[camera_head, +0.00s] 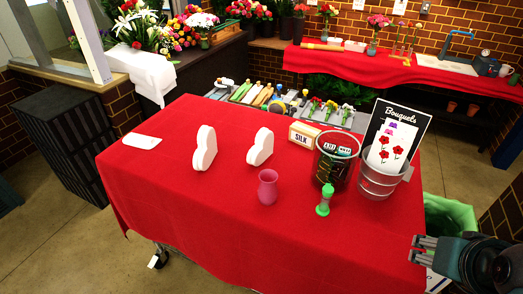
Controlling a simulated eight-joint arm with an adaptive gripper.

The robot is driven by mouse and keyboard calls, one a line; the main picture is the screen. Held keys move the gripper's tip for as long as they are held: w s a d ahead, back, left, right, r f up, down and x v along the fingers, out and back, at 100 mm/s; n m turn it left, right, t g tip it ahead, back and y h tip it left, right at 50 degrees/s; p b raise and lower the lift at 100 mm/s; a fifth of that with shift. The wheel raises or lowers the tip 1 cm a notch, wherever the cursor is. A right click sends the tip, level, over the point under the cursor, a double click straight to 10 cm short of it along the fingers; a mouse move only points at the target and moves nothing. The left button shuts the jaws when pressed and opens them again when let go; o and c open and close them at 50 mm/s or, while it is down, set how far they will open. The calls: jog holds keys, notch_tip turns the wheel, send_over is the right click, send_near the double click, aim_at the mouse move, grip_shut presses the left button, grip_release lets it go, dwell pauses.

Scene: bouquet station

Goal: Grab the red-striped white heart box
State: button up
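Two white heart-shaped boxes stand on edge on the red-covered table. The left heart box (204,149) looks slightly larger, and the right heart box (260,147) stands a short way from it. No red stripes can be made out on either one; their far sides are hidden. My gripper (415,249) is at the lower right, beyond the table's right edge and far from both boxes. Its two fingers look apart, with nothing between them.
A pink vase (268,187), a green hourglass-like item (325,200), a dark wire bin (333,170) and a metal bucket (378,180) stand between my gripper and the boxes. A silk box (303,135) is behind. The table's front left (185,215) is clear.

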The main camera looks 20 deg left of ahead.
jog(key=shift+r, duration=0.15)
dwell(0.5)
jog(key=shift+r, duration=2.35)
jog(key=w+a+r+n+g+p, duration=0.1)
jog(key=w+a+r+n+p, duration=0.65)
jog(key=w+a+n, duration=0.45)
jog(key=n+g+h+p, duration=0.1)
jog(key=n+g+p, duration=0.1)
jog(key=n+p, duration=1.55)
send_over(261, 136)
jog(key=b, duration=0.5)
notch_tip(261, 136, down, 8)
jog(key=n, duration=0.4)
jog(key=shift+a+r, duration=0.15)
jog(key=shift+r, duration=0.05)
jog(key=f, duration=0.5)
jog(key=shift+d+f, duration=0.15)
jog(key=shift+d, duration=0.05)
jog(key=shift+f, duration=0.6)
